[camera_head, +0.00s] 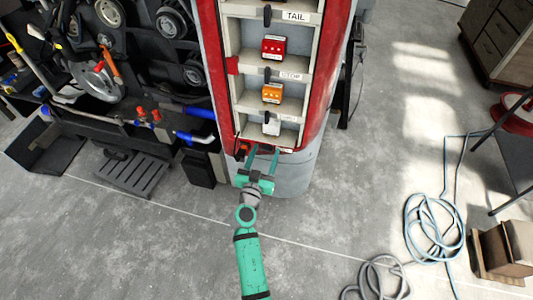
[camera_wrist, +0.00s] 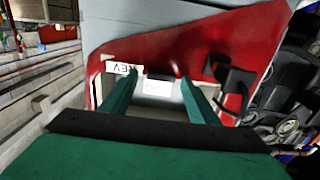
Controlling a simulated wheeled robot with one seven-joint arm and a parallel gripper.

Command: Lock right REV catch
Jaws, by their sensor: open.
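The REV label (camera_wrist: 124,67) is at the lowest bay of the red-and-white lamp column, partly behind a finger in the wrist view. A white block (camera_wrist: 157,87) shows between the fingers, with a small dark piece (camera_wrist: 160,74) at its edge. A black part (camera_wrist: 236,80) with a cable sits on the red frame to the right in that view. I cannot tell which dark part is the right REV catch. My gripper (camera_head: 263,156) is open at the bottom bay, its fingers (camera_wrist: 157,92) apart. Contact is unclear.
A cluttered black rack (camera_head: 130,90) stands left. Coiled hose (camera_head: 435,225) lies right. The floor in front is mostly clear.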

